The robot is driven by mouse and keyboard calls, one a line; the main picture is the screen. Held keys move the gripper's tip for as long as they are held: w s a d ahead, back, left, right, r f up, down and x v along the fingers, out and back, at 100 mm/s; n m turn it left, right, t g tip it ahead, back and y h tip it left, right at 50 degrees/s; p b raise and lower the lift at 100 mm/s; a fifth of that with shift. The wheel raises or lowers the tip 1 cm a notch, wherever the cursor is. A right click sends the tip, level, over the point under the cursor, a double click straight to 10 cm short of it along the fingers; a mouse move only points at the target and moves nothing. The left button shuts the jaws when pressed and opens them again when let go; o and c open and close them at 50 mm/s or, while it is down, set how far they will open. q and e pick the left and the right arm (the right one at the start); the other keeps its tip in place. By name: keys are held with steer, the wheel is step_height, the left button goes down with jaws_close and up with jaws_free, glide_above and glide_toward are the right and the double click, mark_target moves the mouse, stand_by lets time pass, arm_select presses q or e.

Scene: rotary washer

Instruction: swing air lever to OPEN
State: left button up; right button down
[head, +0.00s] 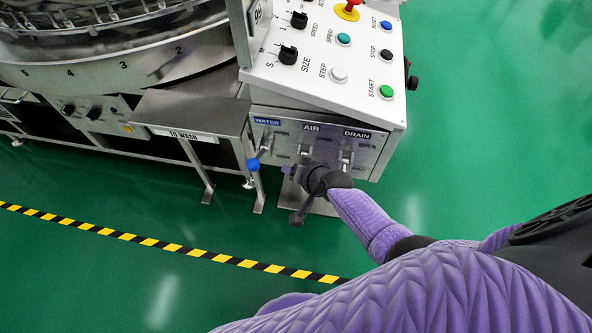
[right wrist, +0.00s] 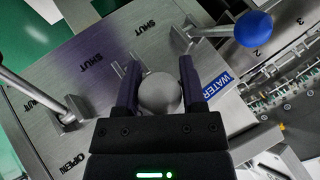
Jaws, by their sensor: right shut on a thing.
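The air lever (head: 305,152) stands under the AIR label (head: 311,128) on the front of the grey valve panel (head: 367,156). My right gripper (head: 293,172) is at this lever and hides most of it in the head view. In the right wrist view my right gripper (right wrist: 157,68) has its two fingers on either side of the lever's grey ball knob (right wrist: 159,94), shut on it. An OPEN mark (right wrist: 70,155) and several SHUT marks show on the panel in that view. My left gripper is not in view.
The water lever with a blue ball (head: 253,164) is just left of my right gripper; the ball also shows in the right wrist view (right wrist: 253,29). The drain lever (head: 346,158) is close on the right. A white control panel (head: 325,50) juts out above. Green floor lies open in front.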

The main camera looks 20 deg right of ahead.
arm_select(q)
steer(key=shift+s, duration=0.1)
arm_select(e)
steer(key=shift+w+r, duration=0.2)
steer(key=shift+r, duration=0.05)
steer(key=shift+c, duration=1.6)
jaws_free()
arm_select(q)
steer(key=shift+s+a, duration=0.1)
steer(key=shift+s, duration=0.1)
arm_select(e)
steer(key=shift+o, duration=0.6)
steer(key=shift+s+f, duration=0.1)
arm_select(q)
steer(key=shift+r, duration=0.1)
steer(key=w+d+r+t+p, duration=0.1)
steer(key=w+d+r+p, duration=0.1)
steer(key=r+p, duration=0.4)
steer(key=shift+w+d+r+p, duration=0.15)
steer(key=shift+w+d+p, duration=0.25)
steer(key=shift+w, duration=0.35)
arm_select(e)
steer(key=v, duration=1)
